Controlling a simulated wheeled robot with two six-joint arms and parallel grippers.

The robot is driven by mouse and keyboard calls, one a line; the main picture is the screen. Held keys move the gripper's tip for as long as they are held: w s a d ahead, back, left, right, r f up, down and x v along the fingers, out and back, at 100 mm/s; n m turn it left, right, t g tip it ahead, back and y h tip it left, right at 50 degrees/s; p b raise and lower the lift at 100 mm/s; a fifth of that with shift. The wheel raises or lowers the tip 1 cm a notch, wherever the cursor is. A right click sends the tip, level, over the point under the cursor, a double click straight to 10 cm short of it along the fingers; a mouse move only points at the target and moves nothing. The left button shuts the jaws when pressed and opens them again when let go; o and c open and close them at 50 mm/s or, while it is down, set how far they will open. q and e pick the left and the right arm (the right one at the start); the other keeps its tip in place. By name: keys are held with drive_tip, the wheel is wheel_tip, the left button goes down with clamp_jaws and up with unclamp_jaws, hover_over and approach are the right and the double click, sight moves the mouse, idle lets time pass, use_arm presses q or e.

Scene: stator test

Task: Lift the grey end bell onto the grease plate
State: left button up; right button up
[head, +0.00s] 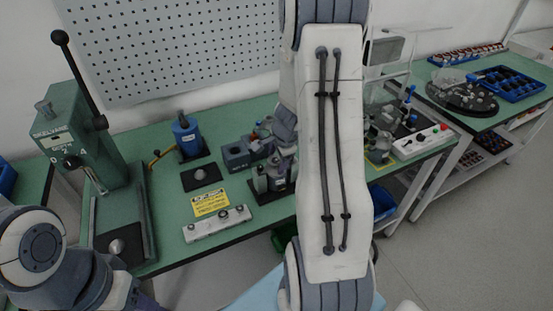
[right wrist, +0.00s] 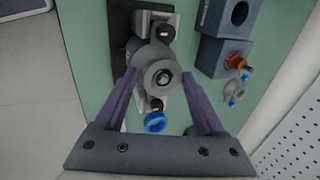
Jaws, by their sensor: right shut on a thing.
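In the right wrist view, the purple fingers of my right gripper (right wrist: 160,82) close around a grey round part with a central hole, which looks like the grey end bell (right wrist: 153,81). It sits over a dark fixture (right wrist: 124,62) with light metal blocks, and I cannot tell whether it is clear of it. In the head view my right arm hides most of this gripper. A black plate with a silver disc, probably the grease plate (head: 190,183), lies on the green bench beside a blue pot.
A green arbor press (head: 75,140) stands at the left. The blue pot (head: 187,138) has a brass lever. A yellow label (head: 210,203) and a metal strip with knobs (head: 216,224) lie at the front. Grey blocks (head: 236,156) stand near the fixture. A blue ring (right wrist: 155,122) shows near the fingers.

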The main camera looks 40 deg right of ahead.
drive_tip(key=shift+r+p, duration=0.4)
drive_tip(key=shift+r, duration=0.05)
clamp_jaws()
drive_tip(key=shift+r+p, duration=2.55)
drive_tip(key=shift+r, duration=0.1)
drive_tip(key=shift+f, duration=0.1)
